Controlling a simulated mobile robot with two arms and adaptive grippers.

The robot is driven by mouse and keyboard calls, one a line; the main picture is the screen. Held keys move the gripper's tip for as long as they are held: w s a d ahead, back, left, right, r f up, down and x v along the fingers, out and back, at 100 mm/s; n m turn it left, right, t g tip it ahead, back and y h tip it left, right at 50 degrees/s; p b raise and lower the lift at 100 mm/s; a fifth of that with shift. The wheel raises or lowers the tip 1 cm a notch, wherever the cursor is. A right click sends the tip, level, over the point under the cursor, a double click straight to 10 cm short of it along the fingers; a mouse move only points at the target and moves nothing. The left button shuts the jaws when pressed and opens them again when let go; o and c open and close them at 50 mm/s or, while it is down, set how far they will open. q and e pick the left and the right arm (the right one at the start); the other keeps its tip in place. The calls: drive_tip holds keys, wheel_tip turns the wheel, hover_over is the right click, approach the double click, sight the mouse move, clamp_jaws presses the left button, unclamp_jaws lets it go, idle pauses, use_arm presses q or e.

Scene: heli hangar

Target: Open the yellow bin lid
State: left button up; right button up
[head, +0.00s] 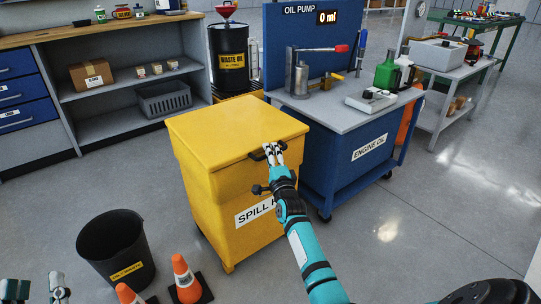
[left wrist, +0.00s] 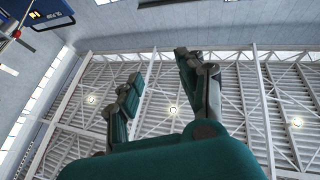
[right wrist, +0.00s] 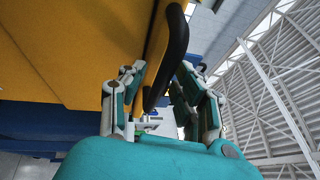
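The yellow bin (head: 228,133), labelled as a spill kit, stands on the floor in the middle of the head view with its lid shut. A black handle (head: 258,156) sits at the lid's front edge; it also shows large in the right wrist view (right wrist: 178,42). My right gripper (head: 273,150) is at this handle. Its fingers (right wrist: 160,80) are apart, with the handle passing between them; contact is not clear. My left gripper (head: 38,287) is low at the left corner of the head view, away from the bin. Its fingers (left wrist: 158,72) are apart and empty.
A black waste bin (head: 113,245) and orange cones (head: 185,278) stand in front left of the yellow bin. A blue engine oil cart (head: 345,165) stands close on its right. A workbench with shelves (head: 120,85) is behind left. Open floor lies at right.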

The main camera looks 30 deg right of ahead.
clamp_jaws()
idle(0.3)
